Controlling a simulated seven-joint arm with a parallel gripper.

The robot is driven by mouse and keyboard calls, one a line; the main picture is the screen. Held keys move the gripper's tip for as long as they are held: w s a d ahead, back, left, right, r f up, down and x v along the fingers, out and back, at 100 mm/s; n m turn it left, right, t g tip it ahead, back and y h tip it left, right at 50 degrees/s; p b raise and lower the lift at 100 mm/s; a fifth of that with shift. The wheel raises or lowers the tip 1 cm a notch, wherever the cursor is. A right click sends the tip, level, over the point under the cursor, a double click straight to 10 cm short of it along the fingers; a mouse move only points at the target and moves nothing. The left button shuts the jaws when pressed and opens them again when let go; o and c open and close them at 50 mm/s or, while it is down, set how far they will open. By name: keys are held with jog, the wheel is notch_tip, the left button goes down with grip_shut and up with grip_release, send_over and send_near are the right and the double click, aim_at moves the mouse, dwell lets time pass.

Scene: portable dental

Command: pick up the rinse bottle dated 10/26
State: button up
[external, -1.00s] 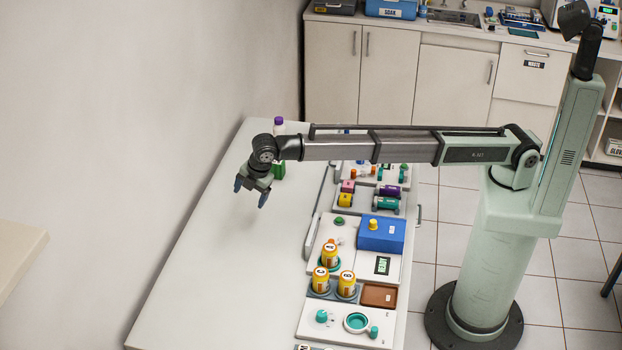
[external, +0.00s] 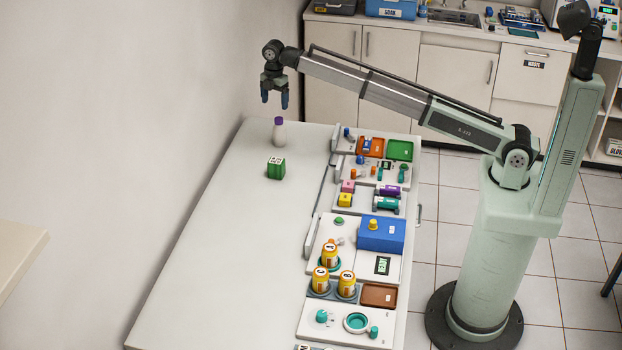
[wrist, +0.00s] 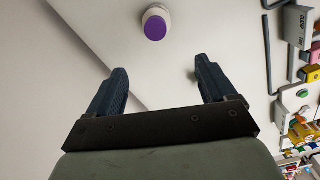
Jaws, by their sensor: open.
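A white bottle with a purple cap (external: 279,132) stands upright near the far end of the long table. No date can be read on it, so I cannot confirm that it is the rinse bottle dated 10/26. In the wrist view its purple cap (wrist: 155,27) shows from above, beyond the fingertips and roughly midway between them. My gripper (external: 275,101) is raised above the bottle in the external view, pointing down, apart from it. In the wrist view my gripper (wrist: 160,68) is open with nothing between its blue fingers.
A green box with a white label (external: 276,169) stands just nearer than the bottle. Several orange labelled bottles (external: 330,256), a blue box (external: 381,235) and small trays line the table's right side. The table's left and near part is clear. A wall runs along the left.

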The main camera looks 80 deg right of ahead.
aim_at(279, 125)
jog(key=d+f, duration=0.1)
jog(key=f, duration=0.8)
jog(key=d+f, duration=0.1)
jog(key=f, duration=0.3)
jog(key=shift+s+d+f, duration=0.15)
jog(key=shift+s+d, duration=0.1)
jog(key=shift+d, duration=0.1)
jog(key=c, duration=1.3)
jog(key=shift+o, duration=0.2)
